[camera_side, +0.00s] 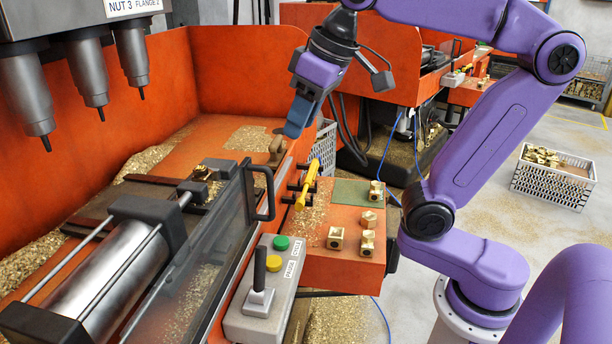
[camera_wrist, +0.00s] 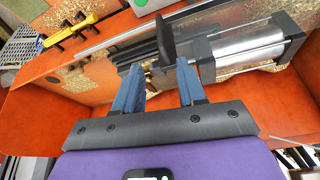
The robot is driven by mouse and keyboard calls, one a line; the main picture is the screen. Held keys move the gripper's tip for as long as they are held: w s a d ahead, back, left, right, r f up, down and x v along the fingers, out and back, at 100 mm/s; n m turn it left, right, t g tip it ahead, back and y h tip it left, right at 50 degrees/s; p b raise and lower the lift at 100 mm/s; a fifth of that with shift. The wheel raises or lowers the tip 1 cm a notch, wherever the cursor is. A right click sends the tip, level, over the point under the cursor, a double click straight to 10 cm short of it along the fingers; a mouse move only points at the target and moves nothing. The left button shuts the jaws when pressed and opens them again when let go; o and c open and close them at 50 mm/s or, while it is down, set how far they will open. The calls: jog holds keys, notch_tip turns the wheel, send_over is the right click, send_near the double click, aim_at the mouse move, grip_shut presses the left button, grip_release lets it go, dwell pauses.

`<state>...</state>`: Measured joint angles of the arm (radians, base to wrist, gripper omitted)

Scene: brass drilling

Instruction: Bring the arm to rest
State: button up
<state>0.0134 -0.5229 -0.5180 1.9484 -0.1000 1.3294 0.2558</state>
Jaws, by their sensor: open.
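My gripper (camera_side: 294,132) hangs in the air above the orange bench, left of the yellow tool in the side view, with blue fingers pointing down. In the wrist view its two blue fingers (camera_wrist: 159,76) stand apart with nothing held between them. Beyond them in that view lie a dark upright handle and the silver cylinder (camera_wrist: 248,49) of the clamp. My arm is bent, its upper links raised over the right side of the side view.
Drill spindles (camera_side: 91,75) hang at the upper left. A clear guard (camera_side: 205,245) with a black handle (camera_side: 266,190) stands beside the clamp. Brass pieces (camera_side: 336,237) sit on the orange side table near a yellow tool (camera_side: 307,186) and a control box (camera_side: 262,300) with a lever.

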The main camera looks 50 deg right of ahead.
jog(key=s+d+f+n+g, duration=0.3)
jog(key=s+f+n, duration=0.6)
jog(key=s+f, duration=0.7)
notch_tip(320, 180, down, 4)
jog(key=shift+s+d+r+n+g+h, duration=0.2)
jog(key=shift+s+n+g+h, duration=0.15)
jog(key=shift+g, duration=0.25)
dwell(1.1)
